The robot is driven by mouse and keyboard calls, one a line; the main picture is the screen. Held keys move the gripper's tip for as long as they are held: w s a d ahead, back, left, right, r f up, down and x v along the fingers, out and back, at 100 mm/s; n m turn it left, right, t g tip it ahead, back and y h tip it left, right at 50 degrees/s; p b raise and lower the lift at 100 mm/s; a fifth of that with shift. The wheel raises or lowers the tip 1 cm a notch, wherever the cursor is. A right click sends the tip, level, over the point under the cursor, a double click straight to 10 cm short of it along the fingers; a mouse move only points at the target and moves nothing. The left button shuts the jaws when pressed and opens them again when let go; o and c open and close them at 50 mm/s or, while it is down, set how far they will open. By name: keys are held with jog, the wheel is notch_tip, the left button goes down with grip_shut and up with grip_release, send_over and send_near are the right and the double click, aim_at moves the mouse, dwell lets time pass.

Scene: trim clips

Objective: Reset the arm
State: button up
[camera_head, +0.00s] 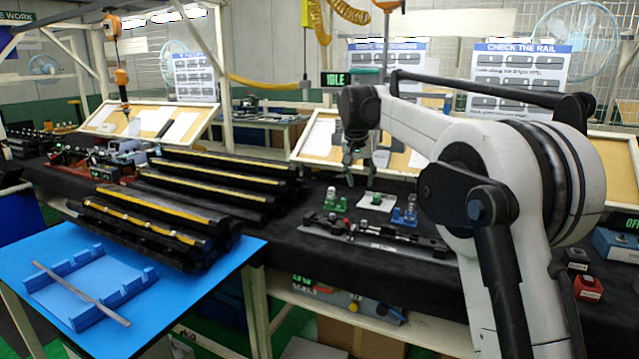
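My arm rises from the lower right and reaches left over the black workbench (295,262). My gripper (367,178) hangs at its end, pointing down above the small green, white and blue fixtures on the bench. Its two fingers appear spread apart, and I see nothing between them. The white fixture (377,201) is closest below the gripper, with a gap between them. The green fixture (335,199) is to its left and the blue fixture (405,215) to its right.
Black trim pieces with yellow strips (150,228) are stacked at the left. A blue table (190,280) in front holds a blue cradle (85,312) with a thin grey strip (80,292) across it. A metal rail fixture (375,240) lies before the small fixtures.

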jog(key=s+d+r+n+t+y, duration=0.1)
jog(key=s+d+r, duration=0.15)
jog(key=s, duration=1.05)
jog(key=s+d+r+t, duration=0.1)
jog(key=s+d, duration=0.3)
jog(key=s, duration=1)
jog(key=s+f, duration=0.5)
jog(key=s, duration=0.3)
jog(key=s+d+f, duration=0.1)
jog(key=s+f, duration=0.4)
jog(key=s, duration=0.4)
jog(key=s+f+n+t, duration=0.1)
jog(key=s+f, duration=0.4)
jog(key=s, duration=0.3)
jog(key=shift+s+d+f+y, duration=0.15)
jog(key=shift+d+y, duration=0.2)
jog(key=shift+y, duration=0.05)
